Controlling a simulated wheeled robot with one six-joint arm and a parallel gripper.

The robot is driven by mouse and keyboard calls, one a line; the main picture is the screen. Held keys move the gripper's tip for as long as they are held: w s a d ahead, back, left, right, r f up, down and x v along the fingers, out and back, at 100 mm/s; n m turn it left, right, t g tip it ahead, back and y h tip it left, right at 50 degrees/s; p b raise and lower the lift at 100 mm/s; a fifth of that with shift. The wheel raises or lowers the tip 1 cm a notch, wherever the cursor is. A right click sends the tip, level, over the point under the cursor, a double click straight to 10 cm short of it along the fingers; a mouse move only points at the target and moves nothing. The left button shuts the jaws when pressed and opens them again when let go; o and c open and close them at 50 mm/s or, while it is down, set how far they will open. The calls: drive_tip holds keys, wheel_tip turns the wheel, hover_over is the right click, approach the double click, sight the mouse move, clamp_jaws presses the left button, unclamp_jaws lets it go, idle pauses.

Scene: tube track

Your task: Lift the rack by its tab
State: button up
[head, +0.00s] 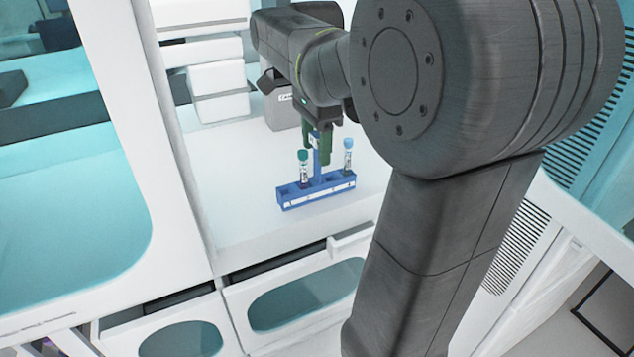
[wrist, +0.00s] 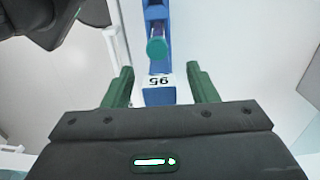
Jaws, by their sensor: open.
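The blue rack (head: 316,191) stands on the white worktop, with an upright blue tab (head: 317,165) rising from its middle. It holds a teal-capped tube (head: 303,168) at its left and a light-blue-capped tube (head: 348,155) at its right. My gripper (head: 318,157) is open, pointing down at the tab. In the wrist view, the tab (wrist: 158,97), with a white label reading 95, shows between the two green fingers, with a visible gap on each side. The teal-capped tube (wrist: 157,50) also shows there, beyond the fingertips. The rack's far end is cut off in the wrist view.
A grey box (head: 281,108) stands on the worktop behind the rack. White stacked units (head: 215,78) stand at the back left. The worktop (head: 235,170) left of the rack is clear. Drawers with teal windows (head: 305,295) lie below the front edge.

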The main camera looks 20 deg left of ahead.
drive_tip(key=shift+f, duration=0.65)
clamp_jaws()
